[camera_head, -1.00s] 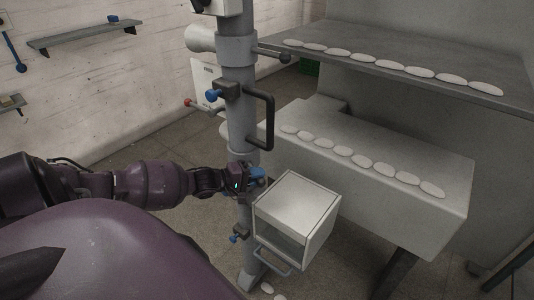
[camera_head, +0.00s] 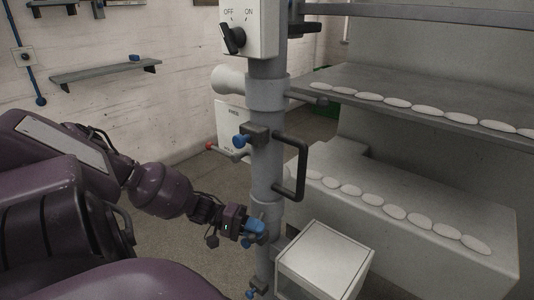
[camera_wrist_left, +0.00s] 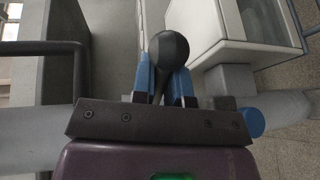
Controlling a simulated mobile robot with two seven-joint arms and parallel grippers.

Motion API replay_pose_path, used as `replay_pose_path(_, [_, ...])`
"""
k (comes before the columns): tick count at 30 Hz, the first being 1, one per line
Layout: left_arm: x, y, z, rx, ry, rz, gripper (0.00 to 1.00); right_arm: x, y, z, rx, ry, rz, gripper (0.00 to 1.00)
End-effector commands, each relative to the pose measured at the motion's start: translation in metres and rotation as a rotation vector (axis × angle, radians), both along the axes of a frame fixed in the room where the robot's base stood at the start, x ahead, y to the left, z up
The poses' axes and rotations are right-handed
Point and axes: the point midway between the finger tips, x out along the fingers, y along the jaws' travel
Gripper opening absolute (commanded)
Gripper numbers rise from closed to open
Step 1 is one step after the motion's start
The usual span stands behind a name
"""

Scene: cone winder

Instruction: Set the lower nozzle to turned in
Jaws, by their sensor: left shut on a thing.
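My left gripper (camera_head: 254,230) is at the grey upright post (camera_head: 267,177), below the black bracket handle and just left of the white box. Its blue fingers are shut on a dark ball-ended lever (camera_wrist_left: 168,50), seen between them in the left wrist view. A pale flared nozzle (camera_head: 229,82) sticks out to the left, high on the post. I cannot clearly make out a lower nozzle; the post and gripper may hide it. My right gripper is not in view.
A black bracket handle (camera_head: 302,168) juts from the post's right side. The white box (camera_head: 325,262) stands close to the gripper. Blue-knobbed clamps (camera_head: 241,141) sit on the post. An OFF/ON switch box (camera_head: 248,28) is above. Grey shelves with white pieces fill the right.

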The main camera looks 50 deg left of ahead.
Motion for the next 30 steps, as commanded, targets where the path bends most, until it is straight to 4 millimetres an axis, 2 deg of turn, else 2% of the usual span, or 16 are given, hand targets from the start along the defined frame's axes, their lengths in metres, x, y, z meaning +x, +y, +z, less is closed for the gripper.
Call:
replay_pose_path(1, [-0.007,0.003,-0.011,-0.001,0.014,-0.049,0.00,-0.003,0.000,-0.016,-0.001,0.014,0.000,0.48])
replay_pose_path(9, [-0.019,0.022,-0.011,-0.004,0.017,-0.239,0.00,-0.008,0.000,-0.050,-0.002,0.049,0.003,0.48])
replay_pose_path(17, [-0.024,0.034,-0.008,-0.006,0.014,-0.343,0.00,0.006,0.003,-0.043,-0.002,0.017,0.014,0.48])
replay_pose_path(30, [-0.026,0.037,-0.005,-0.009,0.012,-0.377,0.00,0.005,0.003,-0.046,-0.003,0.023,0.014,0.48])
